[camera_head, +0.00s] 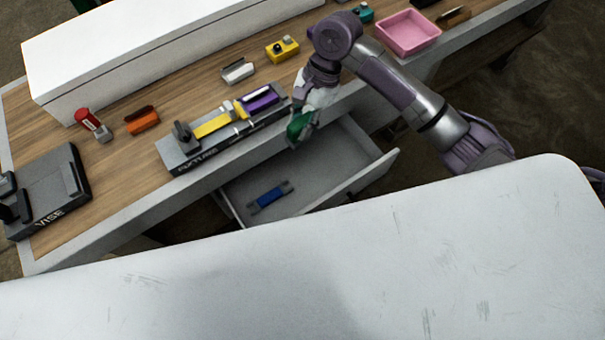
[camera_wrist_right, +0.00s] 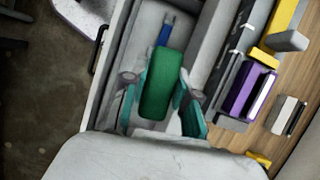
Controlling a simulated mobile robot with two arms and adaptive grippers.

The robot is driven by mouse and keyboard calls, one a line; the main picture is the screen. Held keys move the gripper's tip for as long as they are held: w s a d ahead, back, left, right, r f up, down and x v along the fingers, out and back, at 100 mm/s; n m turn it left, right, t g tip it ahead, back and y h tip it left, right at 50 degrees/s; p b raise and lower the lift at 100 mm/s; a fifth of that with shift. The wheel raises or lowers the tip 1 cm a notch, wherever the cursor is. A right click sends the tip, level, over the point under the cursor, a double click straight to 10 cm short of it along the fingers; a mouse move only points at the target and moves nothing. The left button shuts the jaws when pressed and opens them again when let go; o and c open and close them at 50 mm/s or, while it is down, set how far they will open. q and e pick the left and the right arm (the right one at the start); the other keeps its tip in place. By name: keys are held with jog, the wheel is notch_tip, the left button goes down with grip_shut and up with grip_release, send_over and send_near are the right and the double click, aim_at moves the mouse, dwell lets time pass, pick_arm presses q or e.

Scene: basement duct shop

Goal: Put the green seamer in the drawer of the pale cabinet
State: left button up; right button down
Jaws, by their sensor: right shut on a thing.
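The green seamer (camera_head: 299,128) is held by my right gripper (camera_head: 305,115) over the open drawer (camera_head: 335,165), close to the bench's front edge. In the right wrist view, the green seamer (camera_wrist_right: 162,85) sits between the two teal fingers of my right gripper (camera_wrist_right: 163,98), which is shut on it. The drawer (camera_wrist_right: 146,28) lies beneath it there, seemingly with a gap below the seamer. A blue tool (camera_head: 270,195) lies on the drawer floor, left of centre, and shows partly behind the seamer in the wrist view (camera_wrist_right: 166,33). My left gripper is not in view.
A fixture (camera_head: 180,158) with yellow and purple pieces stands along the bench edge beside the drawer. A vise (camera_head: 50,190), orange tool (camera_head: 142,121), yellow tool (camera_head: 283,49) and pink tray (camera_head: 408,33) are on the bench (camera_head: 160,95). The drawer's right part is clear.

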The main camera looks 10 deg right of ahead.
jog(key=f+m, duration=0.1)
jog(key=f, duration=0.1)
jog(key=f+m+t, duration=0.1)
jog(key=f+m, duration=0.1)
jog(key=f+m+b, duration=0.1)
jog(key=f+m, duration=0.1)
jog(key=shift+w+d+f+t, duration=0.1)
jog(key=shift+w+d+t, duration=0.05)
jog(key=shift+w+t, duration=0.25)
notch_tip(320, 180, down, 5)
jog(key=d+m+t+b, duration=0.1)
jog(key=d+m+t, duration=0.15)
jog(key=m, duration=0.25)
jog(key=b, duration=0.2)
send_near(298, 175)
jog(key=shift+w+d+f, duration=0.1)
jog(key=shift+f, duration=0.75)
jog(key=a, duration=0.1)
jog(key=w+a, duration=0.2)
jog(key=a, duration=0.1)
jog(key=shift+s+d+f, duration=0.1)
jog(key=shift+f, duration=0.6)
